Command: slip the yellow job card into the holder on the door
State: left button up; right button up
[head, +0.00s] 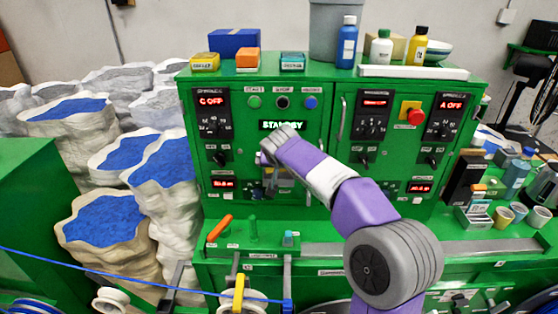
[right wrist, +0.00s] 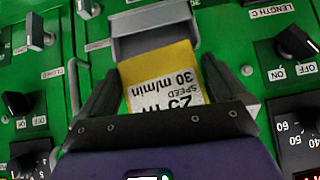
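The yellow job card (right wrist: 160,85) has a white label reading "25 m, speed 30 m/min", upside down in the right wrist view. My right gripper (right wrist: 161,70) has one dark finger along each side edge of the card and appears shut on it. The card's far edge is at the mouth of the grey holder (right wrist: 154,44) on the green door. I cannot tell whether it is inside or just against it. The card's near end is hidden by the gripper. In the head view my right arm reaches to the cabinet front and largely covers holder and card. My left gripper is not in view.
The green cabinet (head: 335,100) has knobs, displays and a red stop button (head: 416,117) around the door. A dark knob (right wrist: 295,45) is close to the right finger in the wrist view. Bottles and boxes stand on top. A blue cable (head: 130,278) crosses the lower left.

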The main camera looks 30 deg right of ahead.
jog(key=shift+f, duration=0.4)
jog(key=v, duration=0.8)
jog(key=shift+w+r, duration=0.15)
jog(key=shift+r, duration=0.1)
